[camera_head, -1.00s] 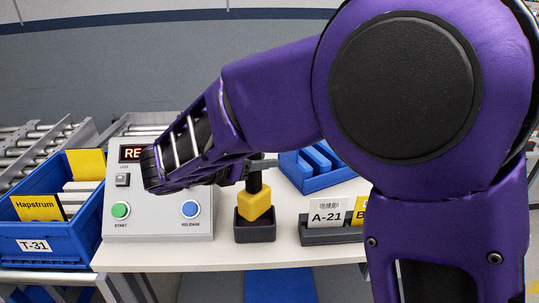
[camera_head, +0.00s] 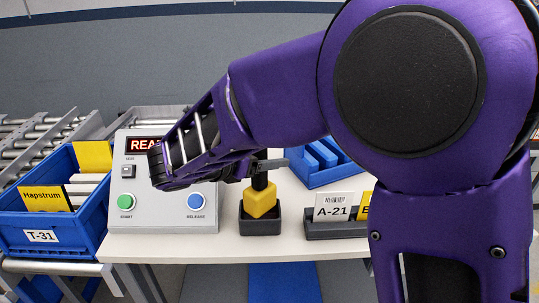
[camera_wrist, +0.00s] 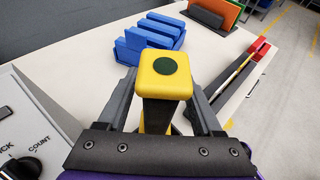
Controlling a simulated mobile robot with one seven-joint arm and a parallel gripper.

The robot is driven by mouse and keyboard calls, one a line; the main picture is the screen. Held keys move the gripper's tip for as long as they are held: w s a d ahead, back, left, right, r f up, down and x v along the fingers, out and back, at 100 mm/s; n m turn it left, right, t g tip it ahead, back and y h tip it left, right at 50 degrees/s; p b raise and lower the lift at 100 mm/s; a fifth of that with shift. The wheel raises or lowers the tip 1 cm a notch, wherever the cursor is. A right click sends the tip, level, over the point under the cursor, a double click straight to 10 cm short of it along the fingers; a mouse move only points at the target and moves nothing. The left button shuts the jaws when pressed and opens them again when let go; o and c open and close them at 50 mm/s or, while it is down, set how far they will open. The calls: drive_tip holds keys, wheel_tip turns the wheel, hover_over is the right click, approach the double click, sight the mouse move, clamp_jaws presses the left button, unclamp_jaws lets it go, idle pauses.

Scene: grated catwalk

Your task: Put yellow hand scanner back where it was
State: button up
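The yellow hand scanner (camera_head: 262,200) stands upright in a small dark holder (camera_head: 260,226) on the white table, beside the grey control box. Its lower yellow part sits in the holder, with a black grip above. My gripper (camera_head: 272,163) is at the black grip, above the holder. In the wrist view the scanner's yellow cap with a dark green dot (camera_wrist: 165,73) lies between my fingers (camera_wrist: 163,100). The fingers stand on both sides, apparently with small gaps to the grip. My wrist hides the scanner's top in the head view.
The control box (camera_head: 160,215) with a lit display is close on the left. A blue bin labelled T-31 (camera_head: 60,245) stands farther left. A card rack with A-21 (camera_head: 335,230) is close on the right. A blue slotted rack (camera_head: 325,165) stands behind.

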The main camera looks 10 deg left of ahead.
drive_tip(key=shift+r, duration=0.15)
drive_tip(key=p+v, duration=0.2)
drive_tip(key=v, duration=1)
drive_tip(key=shift+r, duration=0.4)
